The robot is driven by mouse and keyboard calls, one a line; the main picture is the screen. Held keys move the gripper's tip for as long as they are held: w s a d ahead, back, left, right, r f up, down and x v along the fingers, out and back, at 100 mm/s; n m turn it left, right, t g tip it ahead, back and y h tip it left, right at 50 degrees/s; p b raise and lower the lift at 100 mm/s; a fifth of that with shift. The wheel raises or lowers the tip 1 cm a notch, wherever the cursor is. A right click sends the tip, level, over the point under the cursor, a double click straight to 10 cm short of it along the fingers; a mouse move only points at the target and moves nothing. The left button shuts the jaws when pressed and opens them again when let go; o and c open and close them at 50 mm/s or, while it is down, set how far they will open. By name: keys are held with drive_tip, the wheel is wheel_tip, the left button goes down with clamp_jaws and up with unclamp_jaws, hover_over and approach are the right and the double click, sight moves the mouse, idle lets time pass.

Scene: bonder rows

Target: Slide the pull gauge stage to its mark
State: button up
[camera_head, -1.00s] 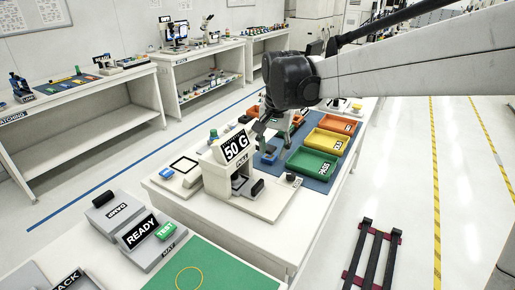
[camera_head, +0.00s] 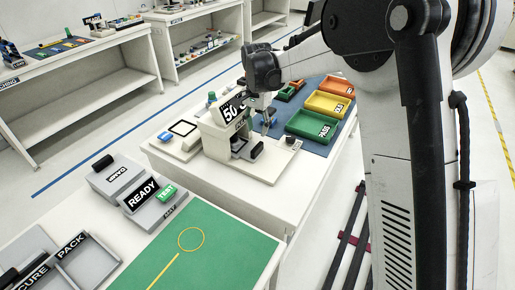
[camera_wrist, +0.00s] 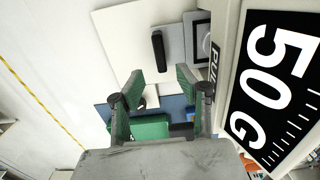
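The pull gauge (camera_head: 222,134) is a cream machine with a black 50 G display (camera_wrist: 270,85). It stands on a pale base plate (camera_head: 265,172) on the white bench. Its grey stage (camera_head: 240,147) with a black handle (camera_head: 257,150) sits low at the front; the upright black handle shows in the wrist view (camera_wrist: 158,50) too. My gripper (camera_wrist: 158,78) is open and empty, with its green-padded fingers apart beside the display. The handle lies beyond the fingertips, lined up with the gap. In the head view my gripper (camera_head: 268,118) hangs just behind the stage. I cannot make out the mark.
Green (camera_head: 312,125), yellow (camera_head: 328,103) and orange (camera_head: 338,86) trays stand on a blue mat behind the gauge. A grey READY unit (camera_head: 142,193) and a green mat (camera_head: 215,250) are on the nearer bench. A dark rack stands on the floor at right.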

sight(257, 146)
wheel_tip(257, 146, down, 10)
drive_tip(key=shift+r, duration=0.25)
clamp_jaws()
idle(0.3)
